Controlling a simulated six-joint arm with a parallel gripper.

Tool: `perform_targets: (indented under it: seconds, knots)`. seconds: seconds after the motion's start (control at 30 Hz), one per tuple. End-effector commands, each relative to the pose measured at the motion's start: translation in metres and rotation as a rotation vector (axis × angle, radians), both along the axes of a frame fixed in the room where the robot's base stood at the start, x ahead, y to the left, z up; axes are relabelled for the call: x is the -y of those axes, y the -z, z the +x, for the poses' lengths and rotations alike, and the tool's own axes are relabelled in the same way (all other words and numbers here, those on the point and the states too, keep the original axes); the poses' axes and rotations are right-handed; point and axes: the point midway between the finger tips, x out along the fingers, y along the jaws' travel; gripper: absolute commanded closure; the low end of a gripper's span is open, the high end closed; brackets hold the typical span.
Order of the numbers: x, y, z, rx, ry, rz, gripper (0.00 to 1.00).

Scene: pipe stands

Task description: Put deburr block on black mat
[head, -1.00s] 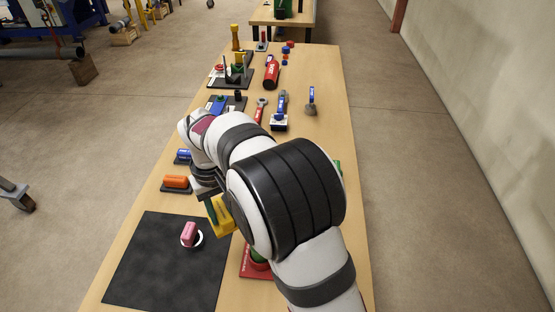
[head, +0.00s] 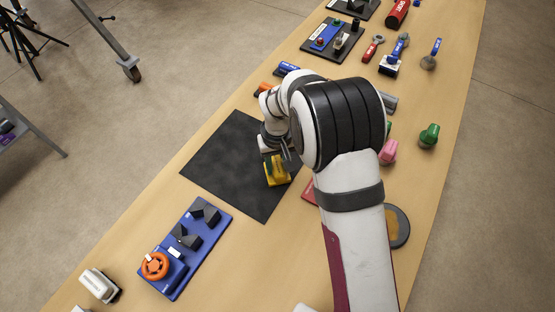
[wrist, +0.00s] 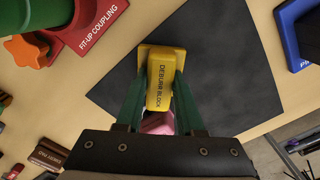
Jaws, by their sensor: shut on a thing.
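The yellow deburr block (head: 276,171) is held in my gripper (head: 284,157); its label reads in the wrist view (wrist: 163,85). The two green fingers of my gripper are shut on its sides in the wrist view (wrist: 160,95). The black mat (head: 225,160) lies flat on the table, and it also shows in the wrist view (wrist: 240,60). In the head view the block overlaps the mat's right part.
A pink piece (wrist: 158,122) shows between the fingers, partly hidden. A red fit-up coupling base (wrist: 90,30) is beside the mat. A blue fixture (head: 185,248) with an orange knob stands near the mat's front. The mat's left part is clear.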

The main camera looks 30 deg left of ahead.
Motion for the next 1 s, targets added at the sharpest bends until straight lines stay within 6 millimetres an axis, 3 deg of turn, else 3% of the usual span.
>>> perform_targets:
  seconds: [0.67,0.7,0.9,1.0]
  knots:
    - [-0.0004,0.0070,0.0005,0.001,0.000,0.001,1.00]
    - [-0.0004,0.0074,0.0005,0.001,0.000,0.001,0.62]
    - [-0.0003,0.0073,0.0004,0.001,0.000,0.001,0.28]
    - [-0.0003,0.0073,0.0004,0.001,0.000,0.001,0.28]
